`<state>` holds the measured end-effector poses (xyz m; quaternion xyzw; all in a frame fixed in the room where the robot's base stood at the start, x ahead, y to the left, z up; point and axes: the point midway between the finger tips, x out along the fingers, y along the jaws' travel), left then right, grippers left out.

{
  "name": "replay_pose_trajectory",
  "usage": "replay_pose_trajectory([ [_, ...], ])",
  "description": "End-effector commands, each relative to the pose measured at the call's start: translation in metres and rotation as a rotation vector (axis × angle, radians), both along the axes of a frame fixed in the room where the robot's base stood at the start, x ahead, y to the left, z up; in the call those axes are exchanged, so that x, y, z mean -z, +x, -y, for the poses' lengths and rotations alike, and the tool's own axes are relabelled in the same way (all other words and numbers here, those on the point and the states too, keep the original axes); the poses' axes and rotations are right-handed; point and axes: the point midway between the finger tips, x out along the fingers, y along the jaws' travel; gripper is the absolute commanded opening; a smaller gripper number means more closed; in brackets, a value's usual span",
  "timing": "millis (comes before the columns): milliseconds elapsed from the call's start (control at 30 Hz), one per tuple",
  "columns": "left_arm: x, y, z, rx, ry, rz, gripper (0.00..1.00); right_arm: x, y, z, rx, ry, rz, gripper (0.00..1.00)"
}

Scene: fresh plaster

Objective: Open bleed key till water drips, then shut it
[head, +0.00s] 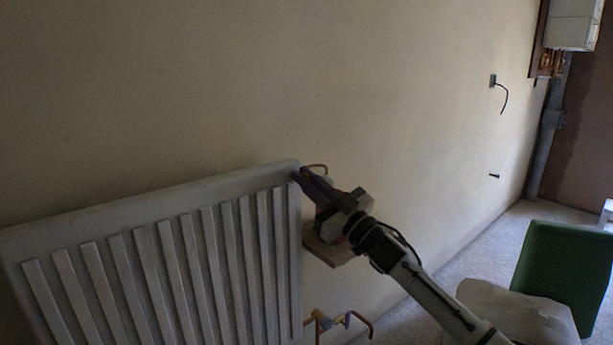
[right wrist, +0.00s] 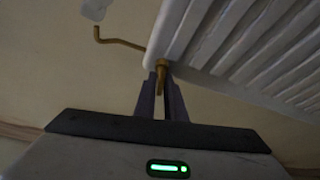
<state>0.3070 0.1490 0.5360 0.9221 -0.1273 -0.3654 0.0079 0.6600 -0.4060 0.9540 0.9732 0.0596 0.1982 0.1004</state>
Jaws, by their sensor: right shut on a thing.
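The white ribbed radiator (head: 150,262) is against the wall at the left of the head view; it also shows at the upper right of the right wrist view (right wrist: 245,45). My right gripper (head: 304,174) is at its upper right corner. In the right wrist view its two dark fingers (right wrist: 161,98) are closed on a small brass bleed key (right wrist: 162,70) at the radiator's corner. A thin bent brass tube (right wrist: 120,42) sticks out beside that corner; it also shows in the head view (head: 318,167). I see no water drops. My left gripper is out of view.
A small wooden shelf (head: 335,252) is below my right gripper, partly hidden by it. Brass pipes (head: 325,322) are by the radiator's lower right. A green chair-like object (head: 565,265) stands at the right on the speckled floor. The wall between is mostly bare.

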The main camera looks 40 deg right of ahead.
Motion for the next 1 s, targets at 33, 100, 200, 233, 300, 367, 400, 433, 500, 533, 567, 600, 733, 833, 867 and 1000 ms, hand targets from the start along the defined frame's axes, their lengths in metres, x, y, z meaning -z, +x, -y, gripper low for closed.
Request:
replay_pose_trajectory([
  [33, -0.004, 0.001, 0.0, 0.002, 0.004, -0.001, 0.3, -0.002, 0.0, 0.001, 0.001, -0.045, 0.001, 0.0],
  [100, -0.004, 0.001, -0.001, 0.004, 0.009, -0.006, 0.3, -0.002, 0.0, 0.0, 0.001, -0.11, 0.005, 0.0],
  [200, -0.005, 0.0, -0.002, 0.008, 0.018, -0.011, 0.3, -0.002, 0.0, 0.0, 0.0, -0.205, 0.013, 0.0],
  [233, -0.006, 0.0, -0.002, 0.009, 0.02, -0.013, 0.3, -0.002, 0.0, 0.0, 0.001, -0.235, 0.014, 0.0],
  [300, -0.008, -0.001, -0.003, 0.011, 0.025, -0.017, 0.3, -0.002, 0.0, 0.0, 0.001, -0.3, 0.021, 0.0],
  [367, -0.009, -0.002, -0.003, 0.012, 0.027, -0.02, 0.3, -0.002, 0.0, -0.001, 0.0, -0.358, 0.025, 0.0],
  [400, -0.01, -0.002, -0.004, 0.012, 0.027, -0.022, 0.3, -0.001, 0.0, -0.001, 0.0, -0.394, 0.028, 0.0],
  [433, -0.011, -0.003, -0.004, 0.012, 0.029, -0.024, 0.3, -0.001, 0.0, -0.001, 0.0, -0.421, 0.03, 0.0],
  [500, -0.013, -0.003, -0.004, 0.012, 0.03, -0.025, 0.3, -0.001, 0.0, -0.001, 0.0, -0.483, 0.035, 0.0],
  [533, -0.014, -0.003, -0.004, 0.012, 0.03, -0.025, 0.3, -0.001, 0.0, -0.001, 0.0, -0.508, 0.037, 0.0],
  [567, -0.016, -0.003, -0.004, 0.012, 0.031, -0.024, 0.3, -0.001, 0.0, -0.001, 0.0, -0.532, 0.04, 0.0],
  [600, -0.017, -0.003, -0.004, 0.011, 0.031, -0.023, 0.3, -0.001, 0.0, -0.001, 0.0, -0.563, 0.042, 0.0],
  [733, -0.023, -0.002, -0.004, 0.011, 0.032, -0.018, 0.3, 0.0, 0.0, -0.002, 0.0, -0.654, 0.049, 0.0],
  [833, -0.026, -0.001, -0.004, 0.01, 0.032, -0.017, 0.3, 0.0, 0.0, -0.002, -0.001, -0.711, 0.053, 0.0],
  [867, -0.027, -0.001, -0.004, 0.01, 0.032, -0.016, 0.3, 0.001, 0.0, -0.002, -0.001, -0.726, 0.055, 0.0],
  [1000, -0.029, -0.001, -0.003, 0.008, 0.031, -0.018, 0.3, 0.001, 0.0, -0.002, 0.0, -0.778, 0.059, 0.0],
])
